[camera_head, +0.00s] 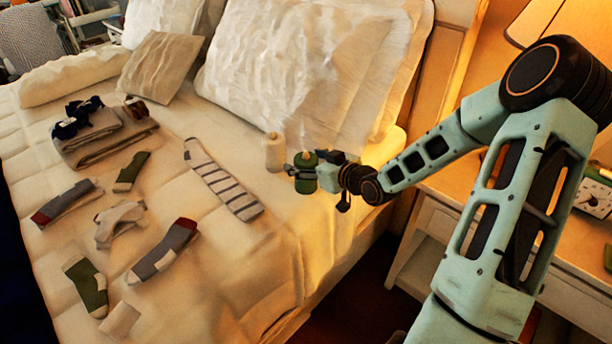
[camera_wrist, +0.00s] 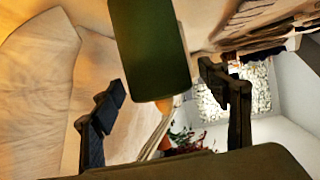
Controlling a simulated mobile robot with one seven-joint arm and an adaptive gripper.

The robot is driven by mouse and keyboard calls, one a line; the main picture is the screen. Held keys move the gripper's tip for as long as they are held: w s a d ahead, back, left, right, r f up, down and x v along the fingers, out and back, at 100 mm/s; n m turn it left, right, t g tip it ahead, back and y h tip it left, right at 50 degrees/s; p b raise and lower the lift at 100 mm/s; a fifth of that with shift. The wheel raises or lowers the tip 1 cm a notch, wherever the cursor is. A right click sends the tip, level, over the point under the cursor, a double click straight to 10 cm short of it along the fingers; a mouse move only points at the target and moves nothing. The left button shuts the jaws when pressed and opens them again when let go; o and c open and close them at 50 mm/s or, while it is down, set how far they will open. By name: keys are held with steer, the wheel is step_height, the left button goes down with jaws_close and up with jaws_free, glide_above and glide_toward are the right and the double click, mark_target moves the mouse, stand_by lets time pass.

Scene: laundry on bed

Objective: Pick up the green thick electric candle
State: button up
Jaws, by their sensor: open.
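The green thick electric candle (camera_head: 306,178) stands upright at the right edge of the bed in the head view. My gripper (camera_head: 312,170) is at the candle, coming from the right, and partly covers it. In the wrist view the candle (camera_wrist: 150,50) is a large dark green cylinder at the top centre. The open fingers of my gripper (camera_wrist: 165,100) show to its left and right, with gaps. I cannot tell whether either finger touches it.
A cream candle (camera_head: 274,155) stands just left of the green one. A striped sock (camera_head: 225,180) lies further left, with several socks and folded cloths (camera_head: 105,135) beyond. Pillows (camera_head: 305,70) are behind. A nightstand (camera_head: 440,205) stands right of the bed.

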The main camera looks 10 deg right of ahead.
steer(key=shift+w+a, duration=0.1)
steer(key=c, duration=1.4)
steer(key=shift+r, duration=0.1)
steer(key=shift+r+p, duration=0.75)
step_height(320, 180, up, 2)
steer(key=shift+r+p, duration=0.1)
steer(key=shift+p, duration=0.8)
steer(key=s+r+p, duration=0.3)
steer(key=s+p, duration=0.1)
steer(key=p, duration=0.1)
steer(key=s+r+p, duration=0.3)
steer(key=s+p, duration=0.2)
steer(key=s+r+p, duration=0.3)
steer(key=s+p, duration=0.1)
steer(key=p, duration=0.1)
steer(key=shift+s+d+r, duration=0.15)
steer(key=shift+s+d, duration=0.1)
steer(key=shift+s, duration=0.15)
